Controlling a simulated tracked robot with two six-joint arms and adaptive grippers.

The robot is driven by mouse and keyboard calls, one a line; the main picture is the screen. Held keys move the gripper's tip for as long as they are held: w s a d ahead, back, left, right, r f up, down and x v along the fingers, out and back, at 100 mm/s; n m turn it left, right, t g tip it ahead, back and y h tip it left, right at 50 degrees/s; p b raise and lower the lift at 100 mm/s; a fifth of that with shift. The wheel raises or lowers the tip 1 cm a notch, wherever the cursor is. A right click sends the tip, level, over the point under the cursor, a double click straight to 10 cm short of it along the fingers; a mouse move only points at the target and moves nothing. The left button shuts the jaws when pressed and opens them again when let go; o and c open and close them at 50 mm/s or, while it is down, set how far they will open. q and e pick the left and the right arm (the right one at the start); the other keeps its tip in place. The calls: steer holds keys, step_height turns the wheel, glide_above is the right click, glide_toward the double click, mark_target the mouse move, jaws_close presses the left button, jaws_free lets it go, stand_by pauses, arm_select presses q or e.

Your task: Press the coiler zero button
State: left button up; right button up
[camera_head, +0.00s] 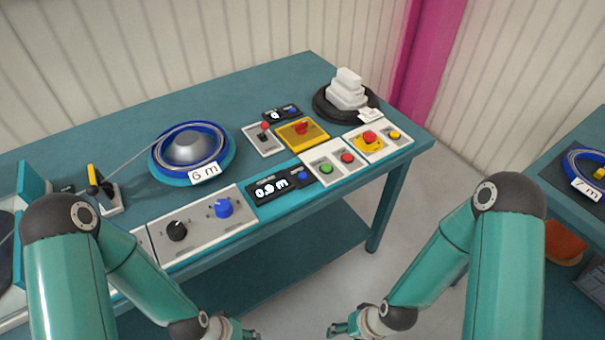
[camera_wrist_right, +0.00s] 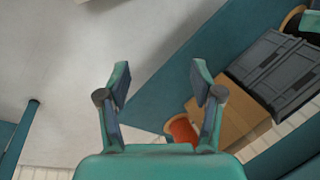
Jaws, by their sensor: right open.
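A black display (camera_head: 268,188) reads "0.9 m" on the front of the teal bench and has a small blue button (camera_head: 302,175) at its right end. A second small display (camera_head: 276,114) farther back has its own blue button (camera_head: 292,110). No readable label tells which is the coiler zero button. My right gripper (camera_head: 341,330) is low in front of the bench, apart from both; in the wrist view (camera_wrist_right: 160,84) it is open and empty. My left gripper (camera_head: 245,334) is at the bottom edge, partly cut off; its jaws are unclear.
A blue cable coil (camera_head: 222,137) marked "6 m" lies on a round plate. Panels with knobs (camera_head: 176,231), green and red buttons (camera_head: 347,157), and a red emergency-type button (camera_head: 370,138) line the bench front. A second table (camera_head: 565,215) stands at right, with clear floor between.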

jaws_close()
stand_by(1.4)
